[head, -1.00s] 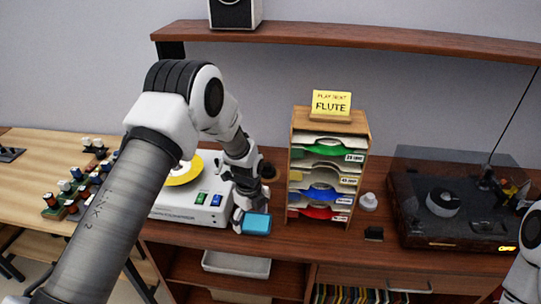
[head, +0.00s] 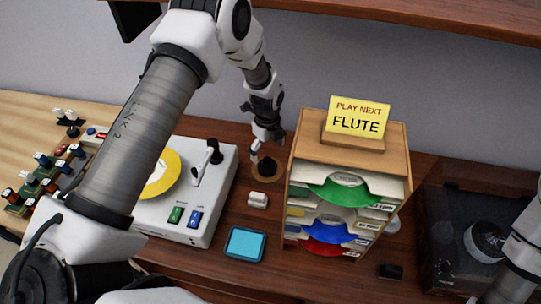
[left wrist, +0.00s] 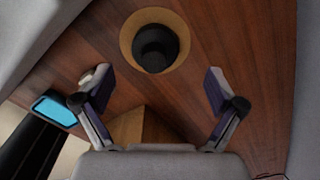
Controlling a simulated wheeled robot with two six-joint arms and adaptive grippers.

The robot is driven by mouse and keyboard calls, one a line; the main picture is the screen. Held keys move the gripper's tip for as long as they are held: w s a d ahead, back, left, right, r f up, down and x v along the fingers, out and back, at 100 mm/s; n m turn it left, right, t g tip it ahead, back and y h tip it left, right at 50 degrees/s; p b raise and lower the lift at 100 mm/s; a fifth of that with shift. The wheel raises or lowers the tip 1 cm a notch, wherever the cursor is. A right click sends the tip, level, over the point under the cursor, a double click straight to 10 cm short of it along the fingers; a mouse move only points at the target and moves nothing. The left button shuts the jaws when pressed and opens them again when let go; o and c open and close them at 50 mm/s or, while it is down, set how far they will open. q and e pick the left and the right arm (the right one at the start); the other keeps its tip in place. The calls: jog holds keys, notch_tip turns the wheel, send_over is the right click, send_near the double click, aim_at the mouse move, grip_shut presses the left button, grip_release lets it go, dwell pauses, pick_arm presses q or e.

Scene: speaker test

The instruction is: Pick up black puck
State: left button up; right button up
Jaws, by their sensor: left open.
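The black puck (head: 266,167) stands on a round wooden base (head: 266,177), between the white record player and the wooden sleeve rack. In the left wrist view the puck (left wrist: 156,48) is a dark cylinder inside the tan ring of its base (left wrist: 130,36). My left gripper (head: 262,148) is just above and beside the puck in the head view, partly covering it. In the left wrist view its two fingers (left wrist: 160,88) are spread, with nothing between them, and the puck lies beyond the tips. My right gripper is out of view; only part of that arm shows at the right edge.
The white record player (head: 222,205) with a yellow disc is left of the puck. The wooden rack (head: 300,150) with a FLUTE sign is close on the right. A small white block (head: 257,200) and a blue pad (head: 245,243) lie in front. A dark turntable (head: 440,225) is far right.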

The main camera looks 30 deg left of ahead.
aim_at(266, 161)
pick_arm(q)
jog(key=f+p, duration=0.1)
jog(key=s+f+p, duration=0.1)
jog(key=f, duration=0.1)
jog(key=shift+s+f+p, duration=0.15)
jog(key=shift+f+p, duration=0.05)
jog(key=shift+p, duration=0.1)
jog(key=f, duration=0.3)
jog(key=shift+w, duration=0.35)
jog(key=shift+r, duration=0.15)
jog(key=shift+s, duration=0.15)
jog(key=c, duration=1.4)
jog(key=shift+r, duration=0.1)
